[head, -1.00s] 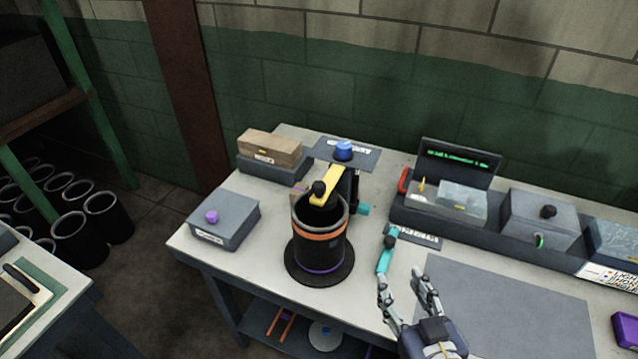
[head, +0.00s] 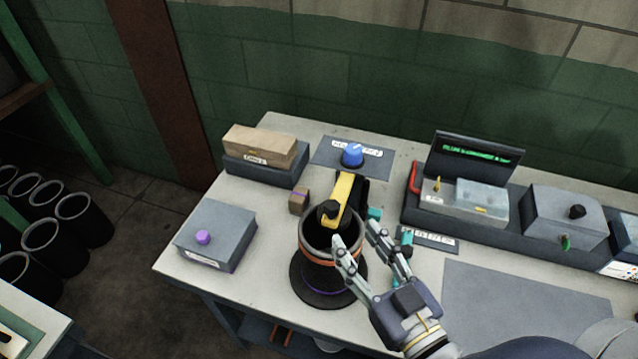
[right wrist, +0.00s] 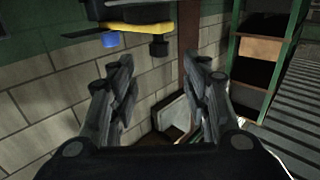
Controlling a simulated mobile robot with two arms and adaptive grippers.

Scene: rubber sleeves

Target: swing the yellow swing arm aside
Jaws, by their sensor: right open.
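The yellow swing arm (head: 343,194) reaches from a black post over the mouth of a dark cylinder (head: 318,250) with an orange band. A black knob (head: 328,211) sits at its near end. In the right wrist view the yellow arm (right wrist: 138,28) is at the top, beyond the fingertips, with the black knob (right wrist: 158,48) below its right end. My right gripper (head: 355,231) is open and empty, in front and to the right of the knob. In the head view its left finger overlaps the cylinder's rim; I cannot tell whether they touch. My left gripper is not in view.
A blue knob (head: 353,155) stands on a plate behind the arm. A grey box with a purple knob (head: 203,237) and a small brown block (head: 299,200) are left of the cylinder. A dark tray (head: 459,232) with a lit display is at right. A grey mat lies front right.

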